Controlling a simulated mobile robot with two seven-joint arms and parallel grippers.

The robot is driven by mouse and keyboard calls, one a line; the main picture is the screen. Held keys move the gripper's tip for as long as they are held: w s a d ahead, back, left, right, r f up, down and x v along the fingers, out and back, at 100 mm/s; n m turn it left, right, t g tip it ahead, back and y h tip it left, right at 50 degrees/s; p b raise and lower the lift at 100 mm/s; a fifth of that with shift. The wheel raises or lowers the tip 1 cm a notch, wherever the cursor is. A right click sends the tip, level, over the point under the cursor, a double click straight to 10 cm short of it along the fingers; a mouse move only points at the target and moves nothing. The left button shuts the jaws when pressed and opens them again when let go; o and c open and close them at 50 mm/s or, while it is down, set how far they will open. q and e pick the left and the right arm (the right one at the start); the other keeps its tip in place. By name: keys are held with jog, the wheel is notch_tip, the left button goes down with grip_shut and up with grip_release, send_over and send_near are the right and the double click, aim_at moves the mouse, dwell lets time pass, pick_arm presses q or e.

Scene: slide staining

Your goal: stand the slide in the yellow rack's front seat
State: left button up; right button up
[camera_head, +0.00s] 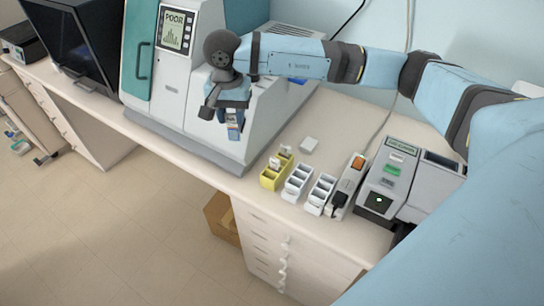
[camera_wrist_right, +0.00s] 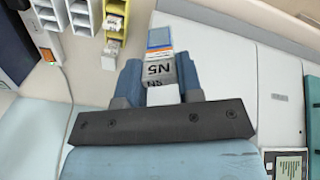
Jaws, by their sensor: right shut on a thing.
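My right gripper (camera_head: 233,118) is shut on a slide (camera_head: 233,132) and holds it in the air in front of the large white machine, to the left of the racks. In the right wrist view the slide (camera_wrist_right: 159,45) lies between the two fingers (camera_wrist_right: 158,78), with a grey "N5" label near the fingers and coloured stripes farther out. The yellow rack (camera_head: 269,181) stands near the bench's front edge and carries light slide-like pieces. It also shows in the wrist view (camera_wrist_right: 124,10), apart from the held slide. My left gripper is out of view.
Two white racks (camera_head: 297,182) (camera_head: 319,196) stand right of the yellow rack. Beyond them are a power strip (camera_head: 345,188) and a grey device (camera_head: 384,187) with a green light. The white machine (camera_head: 185,85) stands at left.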

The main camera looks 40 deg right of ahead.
jog(key=m, duration=0.3)
jog(key=m+b, duration=0.1)
jog(key=m, duration=0.1)
jog(key=shift+s+d, duration=0.35)
jog(key=shift+s, duration=0.05)
jog(key=m, duration=0.6)
notch_tip(320, 180, up, 3)
jog(key=m+b, duration=0.6)
jog(key=m, duration=2.4)
send_over(269, 167)
jog(key=s+a, duration=0.2)
jog(key=s, duration=0.1)
notch_tip(269, 167, down, 20)
jog(key=shift+f+p, duration=0.1)
jog(key=shift+p, duration=0.8)
jog(key=o, duration=0.9)
